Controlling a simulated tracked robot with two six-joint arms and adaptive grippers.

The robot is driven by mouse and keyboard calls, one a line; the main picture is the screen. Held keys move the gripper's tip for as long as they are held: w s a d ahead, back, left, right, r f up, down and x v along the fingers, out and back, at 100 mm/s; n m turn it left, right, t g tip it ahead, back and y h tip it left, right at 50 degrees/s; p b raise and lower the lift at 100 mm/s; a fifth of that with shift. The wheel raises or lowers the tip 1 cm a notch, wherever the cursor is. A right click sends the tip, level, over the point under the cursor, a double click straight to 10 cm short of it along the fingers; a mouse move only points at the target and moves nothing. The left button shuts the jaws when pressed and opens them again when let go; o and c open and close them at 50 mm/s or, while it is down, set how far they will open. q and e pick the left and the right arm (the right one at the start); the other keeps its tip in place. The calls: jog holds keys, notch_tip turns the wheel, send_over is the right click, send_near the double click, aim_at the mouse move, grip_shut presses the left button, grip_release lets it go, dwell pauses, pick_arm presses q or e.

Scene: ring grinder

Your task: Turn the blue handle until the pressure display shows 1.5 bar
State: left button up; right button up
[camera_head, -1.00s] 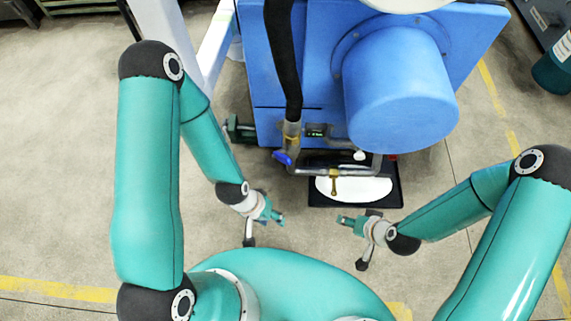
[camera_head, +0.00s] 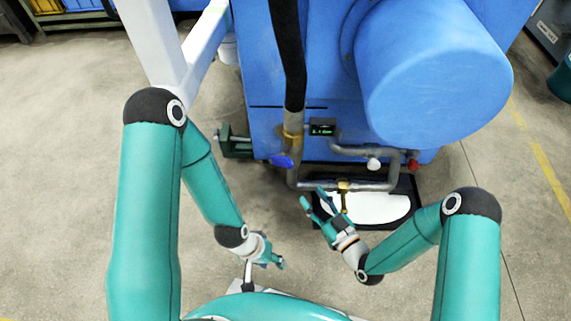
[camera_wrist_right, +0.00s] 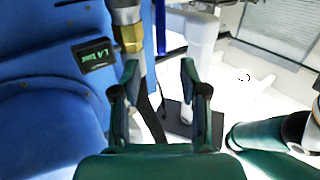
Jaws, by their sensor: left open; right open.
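The blue handle (camera_head: 282,161) sits on the grey pipe below a brass fitting, at the front of the blue machine. In the right wrist view a blue upright strip (camera_wrist_right: 160,27), likely the handle, stands beyond the fingertips. The pressure display (camera_head: 322,128) is right of the pipe; in the wrist view the display (camera_wrist_right: 95,55) shows green digits, apparently 1.4 bar, though blurred. My right gripper (camera_head: 314,197) is open and empty, below and right of the handle, apart from it. It also shows in the wrist view (camera_wrist_right: 160,70). My left gripper (camera_head: 279,262) is open and empty, lower down.
A grey pipe (camera_head: 330,186) with a brass tap runs over a black tray (camera_head: 413,187) with a white surface. A white knob (camera_head: 374,163) and a red knob (camera_head: 412,165) sit to the right. A green fixture (camera_head: 236,146) sticks out left.

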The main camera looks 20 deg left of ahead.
aim_at(284, 161)
jog(key=b+x, duration=0.3)
jog(key=x, duration=1.2)
jog(key=shift+w+a, duration=0.1)
jog(key=shift+a, duration=0.05)
grip_shut()
